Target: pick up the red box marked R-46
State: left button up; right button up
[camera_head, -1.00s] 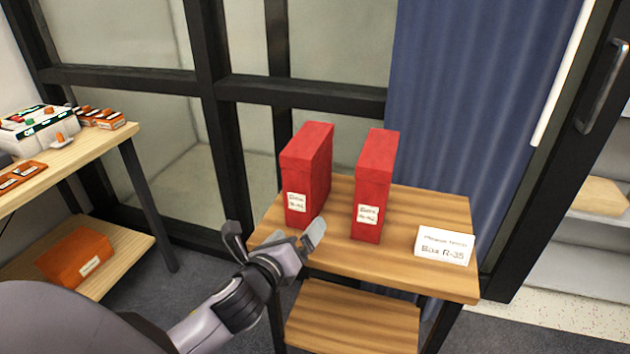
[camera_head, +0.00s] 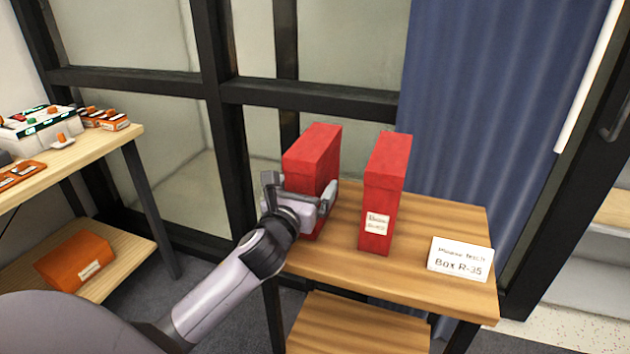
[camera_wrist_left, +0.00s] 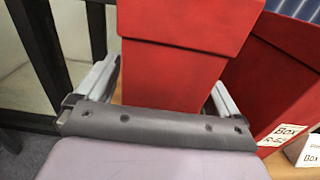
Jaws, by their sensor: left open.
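Two upright red boxes stand on a small wooden table. The left red box (camera_head: 312,158) has my left gripper (camera_head: 298,196) in front of it, and its label is hidden behind the gripper. The gripper is open, with one finger on each side of this box. In the left wrist view the box (camera_wrist_left: 178,80) stands between the fingers (camera_wrist_left: 160,92); I cannot tell whether they touch it. The right red box (camera_head: 385,185) stands apart with a white label, too blurred to read surely. My right gripper is not in view.
A white card reading Box R-35 (camera_head: 460,258) stands at the table's (camera_head: 430,215) right front. A side table (camera_head: 95,150) at left holds a white case (camera_head: 35,130) and orange items, with an orange box (camera_head: 80,262) on its lower shelf. A glazed frame and blue curtain (camera_head: 490,110) close off the back.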

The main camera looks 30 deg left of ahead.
pick_arm(q)
jog(key=shift+x, duration=0.8)
jog(key=shift+d, duration=0.1)
jog(key=c, duration=1.4)
jog(key=shift+r, duration=0.15)
